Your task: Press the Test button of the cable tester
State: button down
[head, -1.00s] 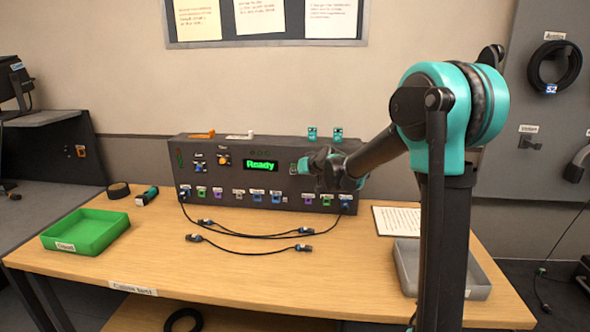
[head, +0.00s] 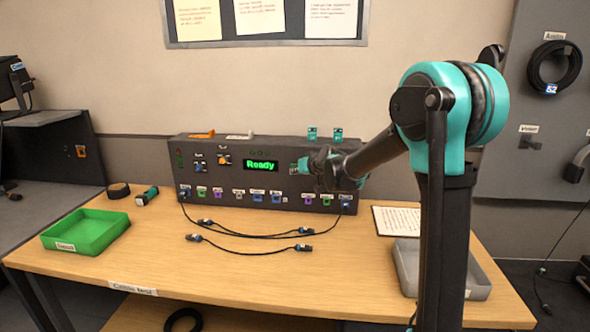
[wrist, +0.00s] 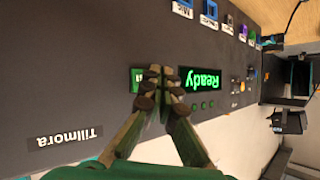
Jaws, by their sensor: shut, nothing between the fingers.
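The cable tester (head: 232,178) is a long dark box at the back of the table, with a green display (head: 261,165) reading "Ready". The display is upside down in the wrist view (wrist: 201,80). My gripper (head: 304,166) is at the front face, right of the display. In the wrist view its fingertips (wrist: 159,84) are together, with nothing between them. They cover part of a small green-lit panel (wrist: 137,79) beside the display; its lettering is mostly hidden. I cannot tell whether the fingertips touch the face. No Test label is readable.
Colored ports line the tester's lower front, some with cables (head: 250,252) running onto the table. A green tray (head: 78,250) is at left, a grey tray (head: 478,283) at right behind my arm. A paper sheet (head: 397,220) lies right of the tester. The front middle is clear.

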jog(key=shift+w, duration=0.1)
jog(key=shift+w, duration=0.35)
jog(key=shift+w, duration=0.35)
dwell(0.6)
jog(key=shift+s, duration=0.8)
jog(key=s, duration=0.5)
jog(key=shift+a, duration=0.1)
dwell(0.4)
dwell(0.5)
